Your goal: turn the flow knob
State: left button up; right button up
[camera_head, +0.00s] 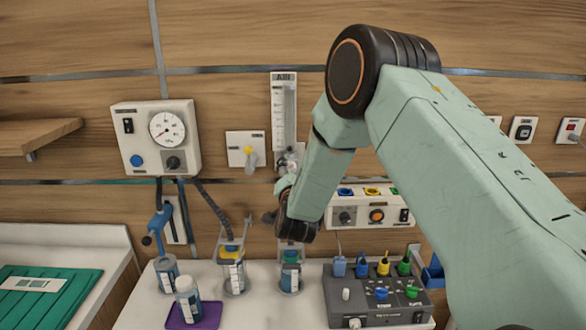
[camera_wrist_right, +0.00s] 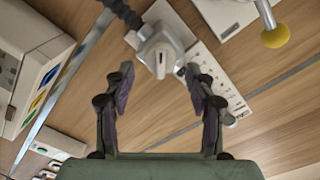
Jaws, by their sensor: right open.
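The flowmeter (camera_head: 284,105) is a clear upright tube on a white scale plate on the wood wall. The flow knob at its lower end is pale and rounded with a dark slot mark; it shows in the right wrist view (camera_wrist_right: 161,58). In the head view my forearm and wrist partly cover that lower end. My right gripper (camera_head: 284,186) is close to it. In the right wrist view my right gripper (camera_wrist_right: 160,72) is open, its two dark fingers apart on either side of the knob's line. I cannot tell whether they touch it. My left gripper is not in view.
A gauge box (camera_head: 155,137) and a yellow-tipped outlet (camera_head: 247,151) are left of the flowmeter. A socket panel (camera_head: 366,208) is to the right, partly behind my arm. Bottles and a grey device (camera_head: 375,304) stand on the counter below. A corrugated hose (camera_wrist_right: 124,12) runs near the knob.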

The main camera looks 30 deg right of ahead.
jog(key=shift+w+d, duration=0.15)
jog(key=shift+w, duration=0.1)
jog(key=shift+w+f, duration=0.1)
